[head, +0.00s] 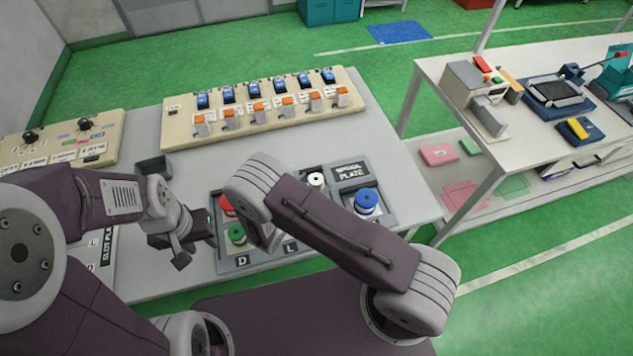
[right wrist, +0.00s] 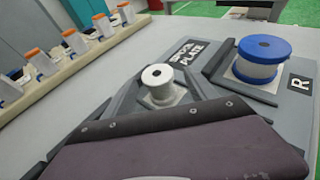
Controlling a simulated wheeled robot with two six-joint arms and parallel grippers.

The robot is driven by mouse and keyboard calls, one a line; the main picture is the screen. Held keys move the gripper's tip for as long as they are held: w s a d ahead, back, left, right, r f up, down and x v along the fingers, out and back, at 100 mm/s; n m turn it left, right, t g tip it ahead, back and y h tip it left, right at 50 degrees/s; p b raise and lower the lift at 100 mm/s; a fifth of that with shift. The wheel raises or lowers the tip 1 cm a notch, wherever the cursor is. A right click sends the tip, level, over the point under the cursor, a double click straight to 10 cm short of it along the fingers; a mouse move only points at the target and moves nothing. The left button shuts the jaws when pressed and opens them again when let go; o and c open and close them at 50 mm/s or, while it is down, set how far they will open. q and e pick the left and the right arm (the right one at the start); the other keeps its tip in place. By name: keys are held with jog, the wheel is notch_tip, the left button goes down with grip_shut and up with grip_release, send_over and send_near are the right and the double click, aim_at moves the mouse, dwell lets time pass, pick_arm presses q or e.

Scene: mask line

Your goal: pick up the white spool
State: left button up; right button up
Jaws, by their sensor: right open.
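The white spool (head: 316,180) stands upright in the grey spool plate (head: 392,212), just behind my right arm. In the right wrist view the white spool (right wrist: 158,82) is clear, upright on a pale seat, with nothing gripping it.
A blue-and-white spool (head: 366,200) sits right of the white one. A red spool (head: 227,205) and a green spool (head: 236,233) sit at the plate's left. A cream rack (head: 262,112) with orange-topped pieces stands behind. A white workbench (head: 440,62) stands apart at right.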

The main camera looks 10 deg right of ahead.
aim_at(316, 178)
jog(key=x, duration=0.2)
jog(key=shift+w+f, duration=0.15)
jog(key=shift+w, duration=0.15)
jog(key=shift+s, duration=0.1)
jog(key=shift+c, duration=0.9)
grip_shut()
jog(key=shift+r, duration=0.55)
notch_tip(316, 178, up, 3)
jog(key=shift+f, duration=0.1)
jog(key=s+d+r+b, duration=0.1)
jog(key=s+d+r, duration=0.3)
jog(key=d+r, duration=0.3)
jog(key=d, duration=0.4)
